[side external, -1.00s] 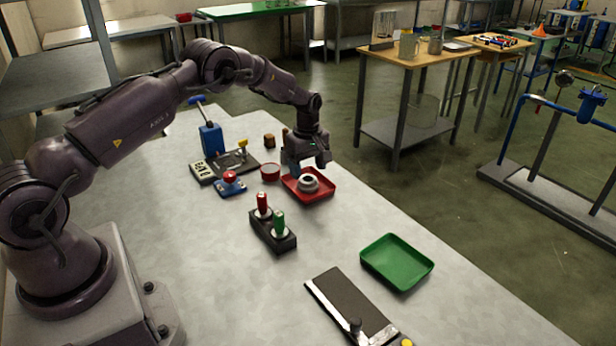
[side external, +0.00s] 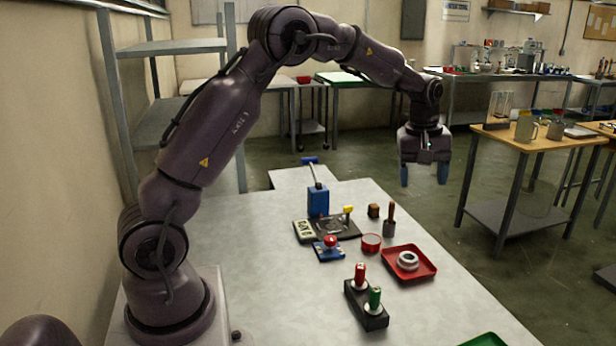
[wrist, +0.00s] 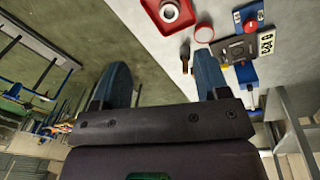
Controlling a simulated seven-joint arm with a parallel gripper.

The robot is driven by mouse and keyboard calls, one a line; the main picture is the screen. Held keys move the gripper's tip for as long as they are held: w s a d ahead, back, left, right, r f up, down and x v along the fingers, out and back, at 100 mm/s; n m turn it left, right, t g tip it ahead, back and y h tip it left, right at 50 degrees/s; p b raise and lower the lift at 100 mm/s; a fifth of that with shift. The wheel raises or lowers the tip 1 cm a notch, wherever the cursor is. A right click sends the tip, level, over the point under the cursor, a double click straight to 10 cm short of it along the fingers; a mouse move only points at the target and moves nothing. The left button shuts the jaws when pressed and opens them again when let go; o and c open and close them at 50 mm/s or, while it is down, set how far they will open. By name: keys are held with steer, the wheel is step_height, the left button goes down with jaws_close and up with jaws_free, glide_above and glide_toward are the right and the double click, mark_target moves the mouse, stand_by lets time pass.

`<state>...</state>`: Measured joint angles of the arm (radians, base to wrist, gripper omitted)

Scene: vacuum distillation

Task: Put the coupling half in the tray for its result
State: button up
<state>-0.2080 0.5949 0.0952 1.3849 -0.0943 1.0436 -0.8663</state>
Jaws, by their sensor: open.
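The coupling half (side external: 408,261), a grey metal ring with a hub, lies in the red tray (side external: 424,274) on the right side of the table. It also shows in the red tray in the wrist view (wrist: 169,11). The green tray (side external: 486,340) is only partly visible at the bottom edge of the side view. My gripper (side external: 424,174) is open and empty, raised high above and behind the red tray. In the wrist view its two blue fingers (wrist: 163,80) stand wide apart with nothing between them.
A black block with a red and a green handle (side external: 367,304) stands in front of the red tray. A red round dish (side external: 371,243), a brush-like tool (side external: 390,220), a brown block (side external: 374,210) and a blue lever fixture (side external: 318,200) stand behind. The table's left front is clear.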

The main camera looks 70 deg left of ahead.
steer(key=s+d+r+m+t, duration=0.2)
steer(key=s+d+r+m, duration=0.35)
steer(key=s, duration=0.45)
steer(key=s+d+r+m+t, duration=0.1)
steer(key=s+d+r+m, duration=0.4)
steer(key=s, duration=0.5)
steer(key=s+d+f+m+t, duration=0.1)
steer(key=s+d+m, duration=0.1)
steer(key=s, duration=0.6)
steer(key=shift+s+d+f+m, duration=0.2)
steer(key=shift+s+f+m, duration=0.05)
steer(key=shift+m, duration=0.3)
